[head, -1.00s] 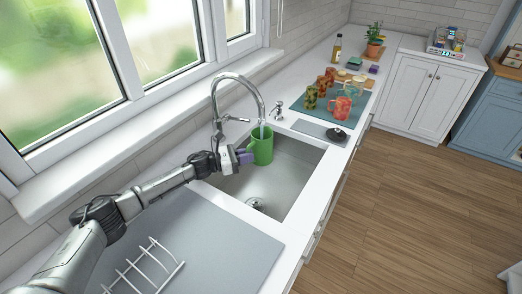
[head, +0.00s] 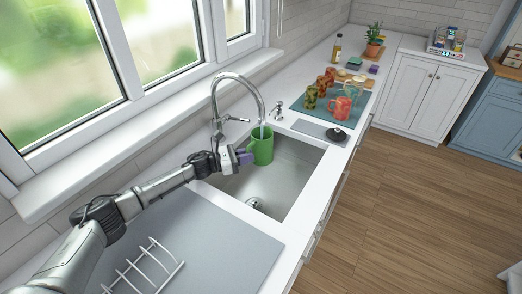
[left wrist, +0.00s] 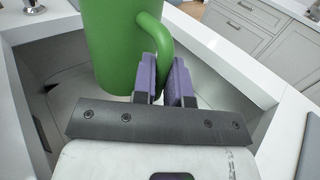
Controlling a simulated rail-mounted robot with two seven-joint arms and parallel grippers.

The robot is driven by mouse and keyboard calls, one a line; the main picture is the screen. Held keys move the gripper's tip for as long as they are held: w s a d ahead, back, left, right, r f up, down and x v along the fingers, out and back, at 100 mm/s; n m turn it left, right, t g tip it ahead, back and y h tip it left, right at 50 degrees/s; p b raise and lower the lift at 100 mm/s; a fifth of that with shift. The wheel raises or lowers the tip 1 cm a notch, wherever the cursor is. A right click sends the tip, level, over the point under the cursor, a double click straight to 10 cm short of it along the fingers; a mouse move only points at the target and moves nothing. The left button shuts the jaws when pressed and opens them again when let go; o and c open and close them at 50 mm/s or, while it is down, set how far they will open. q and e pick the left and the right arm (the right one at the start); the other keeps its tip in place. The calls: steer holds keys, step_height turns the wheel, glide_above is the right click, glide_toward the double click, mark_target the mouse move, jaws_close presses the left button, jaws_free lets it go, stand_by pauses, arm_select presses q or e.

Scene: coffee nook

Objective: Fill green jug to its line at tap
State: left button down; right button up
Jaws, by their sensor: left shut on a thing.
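The green jug (head: 262,149) is upright under the tap spout, held over the sink. A short pale stream of water shows between the spout and the jug's mouth. The tap (head: 240,92) is a curved chrome faucet behind the sink. My left gripper (head: 243,157) is shut on the jug's handle; in the left wrist view its purple fingertips (left wrist: 164,78) close around the handle of the green jug (left wrist: 112,42). The jug's line and the water level inside are not visible. My right gripper is not in view.
The steel sink (head: 262,195) lies below the jug. A grey mat (head: 215,230) with a white rack (head: 145,268) is at the front left. Several patterned mugs stand on a teal mat (head: 303,109) beyond the sink. A soap dispenser (head: 278,111) stands near the tap.

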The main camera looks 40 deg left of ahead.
arm_select(q)
steer(key=s+d+v, duration=0.1)
steer(key=v, duration=0.7)
steer(key=shift+d+p, duration=0.2)
steer(key=shift+p, duration=0.15)
